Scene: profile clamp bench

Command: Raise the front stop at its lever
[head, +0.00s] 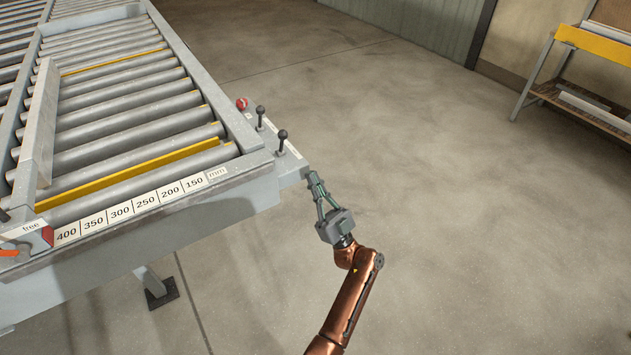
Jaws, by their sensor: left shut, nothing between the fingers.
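Two small levers with black ball knobs stand on the grey panel at the bench's right corner: a nearer lever (282,140) and a farther lever (260,117). Both look upright. I cannot tell which belongs to the front stop. My left gripper (314,178) is shut and empty, just right of the panel's near end. It is below and right of the nearer lever in the picture, apart from both knobs. I cannot tell whether its fingertips touch the panel's end. My right gripper is not in view.
The roller bench (235,205) fills the left, with a scale strip (132,205) along its front edge. A red button (242,103) sits beyond the levers. An orange handle (10,252) is at far left. The floor on the right is clear up to a yellow-edged rack (595,45).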

